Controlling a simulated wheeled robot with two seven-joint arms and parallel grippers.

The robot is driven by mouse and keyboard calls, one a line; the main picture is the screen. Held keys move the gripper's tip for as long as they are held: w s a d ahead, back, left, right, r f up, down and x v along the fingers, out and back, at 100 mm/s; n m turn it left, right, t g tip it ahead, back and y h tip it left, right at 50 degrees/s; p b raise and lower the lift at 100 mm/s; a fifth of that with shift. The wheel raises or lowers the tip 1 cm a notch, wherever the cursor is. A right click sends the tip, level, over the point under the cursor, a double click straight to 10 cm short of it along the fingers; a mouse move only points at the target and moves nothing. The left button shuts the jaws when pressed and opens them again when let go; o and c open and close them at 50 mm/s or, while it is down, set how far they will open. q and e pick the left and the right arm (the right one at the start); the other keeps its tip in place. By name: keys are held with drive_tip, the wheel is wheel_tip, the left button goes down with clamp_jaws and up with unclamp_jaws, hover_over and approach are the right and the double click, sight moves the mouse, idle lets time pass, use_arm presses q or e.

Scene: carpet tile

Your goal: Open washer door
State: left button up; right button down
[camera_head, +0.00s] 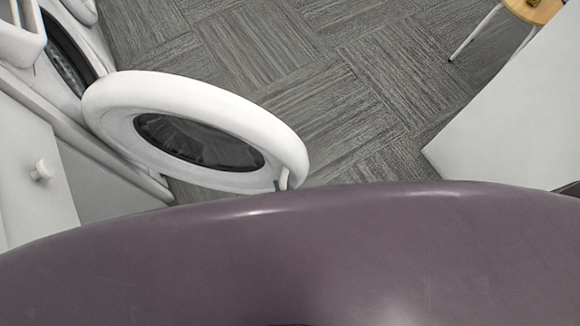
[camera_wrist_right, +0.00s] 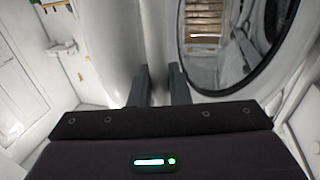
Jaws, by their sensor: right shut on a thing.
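The washer door (camera_head: 270,125) is a thick white ring with dark round glass, standing swung out from the washer (camera_head: 55,110) on the left. Part of the dark washer opening shows behind the door's hinge side. My right gripper (camera_wrist_right: 158,76) is shut on the door's white rim, with one finger on each side of it in the right wrist view. In the head view, only a small grey tip shows at the door's near right edge, and the rest is hidden by my purple body. The door glass (camera_wrist_right: 228,45) shows to the right of the fingers. My left gripper is not in view.
A white cabinet front with a round knob (camera_head: 42,170) stands at the left, near the washer. Grey carpet tile (camera_head: 340,80) lies clear beyond the door. A white panel (camera_head: 510,120) stands at the right, with a wooden-topped stool (camera_head: 535,10) behind it.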

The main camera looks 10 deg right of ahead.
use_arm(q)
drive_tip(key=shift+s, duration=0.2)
use_arm(e)
drive_tip(key=shift+s+a, duration=0.25)
drive_tip(key=shift+s, duration=0.1)
drive_tip(key=c, duration=1.4)
unclamp_jaws()
drive_tip(key=shift+c, duration=0.2)
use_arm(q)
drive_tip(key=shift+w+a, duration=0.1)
